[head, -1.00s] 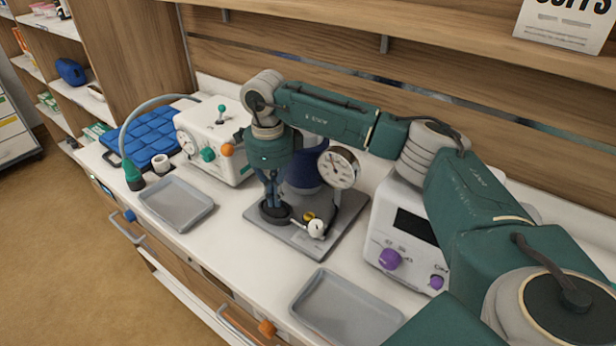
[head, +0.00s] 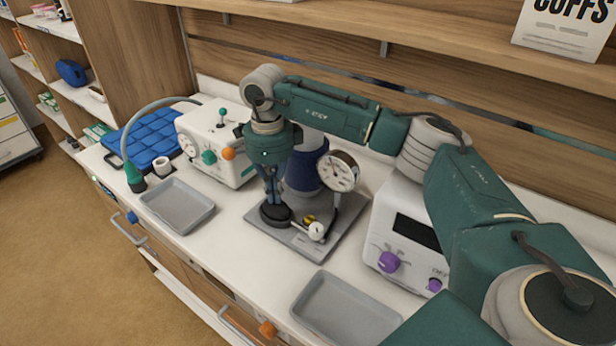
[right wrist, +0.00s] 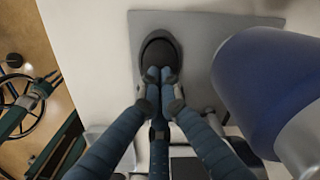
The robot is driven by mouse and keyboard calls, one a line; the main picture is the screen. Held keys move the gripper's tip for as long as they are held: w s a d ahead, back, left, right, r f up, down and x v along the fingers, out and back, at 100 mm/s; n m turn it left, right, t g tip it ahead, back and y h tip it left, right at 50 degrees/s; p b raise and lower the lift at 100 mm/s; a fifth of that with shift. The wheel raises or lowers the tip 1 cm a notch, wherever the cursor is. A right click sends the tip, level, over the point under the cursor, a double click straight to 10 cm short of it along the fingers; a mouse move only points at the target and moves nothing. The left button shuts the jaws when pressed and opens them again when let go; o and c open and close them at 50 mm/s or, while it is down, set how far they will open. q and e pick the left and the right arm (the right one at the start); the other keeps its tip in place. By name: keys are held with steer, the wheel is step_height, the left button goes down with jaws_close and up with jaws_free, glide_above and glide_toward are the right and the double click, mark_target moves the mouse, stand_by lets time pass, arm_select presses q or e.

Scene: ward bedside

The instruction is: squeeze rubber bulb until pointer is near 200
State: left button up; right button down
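The black rubber bulb (head: 276,216) sits on a grey base plate (head: 318,240) on the counter. It also shows in the right wrist view (right wrist: 158,46). My right gripper (head: 272,201) points down at the bulb from above. In the right wrist view its fingertips (right wrist: 159,74) are together at the bulb's near edge and look in contact with its top, not around it. A round dial gauge (head: 338,172) with a white face stands behind the bulb; its pointer is too small to read. A dark blue cuff (head: 304,172) wraps a white cylinder behind my gripper.
Grey trays lie at left (head: 178,204) and front (head: 345,310). A white device with purple knobs (head: 390,262) stands right; another white device (head: 208,150) stands left.

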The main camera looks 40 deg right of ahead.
steer(key=shift+f, duration=0.15)
stand_by(1.4)
stand_by(0.8)
steer(key=shift+f+b, duration=0.95)
steer(key=shift+f, duration=0.2)
steer(key=shift+r+p, duration=0.8)
steer(key=shift+r, duration=0.5)
steer(key=shift+f, duration=0.2)
